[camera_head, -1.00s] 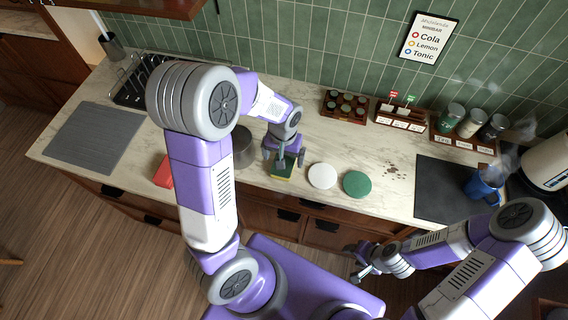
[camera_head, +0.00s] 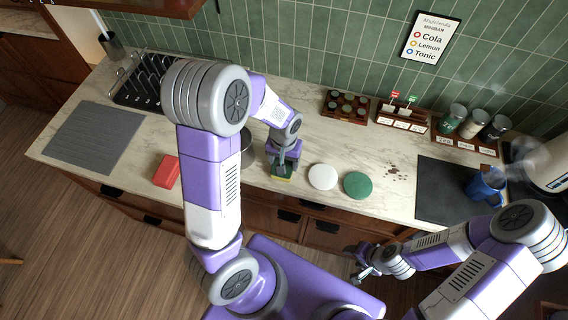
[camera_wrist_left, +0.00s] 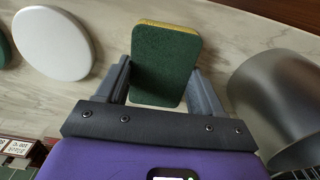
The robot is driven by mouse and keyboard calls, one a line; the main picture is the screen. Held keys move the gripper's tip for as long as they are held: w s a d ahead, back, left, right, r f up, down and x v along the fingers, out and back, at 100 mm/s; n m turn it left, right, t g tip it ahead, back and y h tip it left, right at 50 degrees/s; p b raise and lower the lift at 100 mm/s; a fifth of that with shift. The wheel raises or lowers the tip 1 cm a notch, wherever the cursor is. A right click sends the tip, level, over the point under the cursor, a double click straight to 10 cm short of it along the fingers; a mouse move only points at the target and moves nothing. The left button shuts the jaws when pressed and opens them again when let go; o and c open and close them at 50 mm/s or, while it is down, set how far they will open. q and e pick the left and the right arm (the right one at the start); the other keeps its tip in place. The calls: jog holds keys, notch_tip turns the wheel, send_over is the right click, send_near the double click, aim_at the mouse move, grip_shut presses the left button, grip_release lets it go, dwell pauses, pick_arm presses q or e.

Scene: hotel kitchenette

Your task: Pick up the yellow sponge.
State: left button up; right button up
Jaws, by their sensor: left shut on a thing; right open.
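The yellow sponge (camera_head: 283,177) with a dark green scouring side is near the front edge of the counter, left of the white disc. In the left wrist view the sponge (camera_wrist_left: 165,62) shows its green face, with a yellow edge at the top. My left gripper (camera_head: 284,164) is above it, fingers pointing down and shut on it; in the left wrist view the fingers (camera_wrist_left: 161,82) stand on both sides of the sponge. I cannot tell whether it touches the counter. My right gripper (camera_head: 360,263) is open and empty, in front of the counter and lower in the picture.
A white disc (camera_head: 322,177) and a green disc (camera_head: 358,183) lie right of the sponge. A metal pot (camera_head: 246,150) is close on the left, partly hidden by my arm. A red block (camera_head: 167,171) lies farther left.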

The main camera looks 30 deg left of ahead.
pick_arm(q)
notch_tip(320, 180, up, 10)
jog(key=p, duration=0.2)
dwell(0.3)
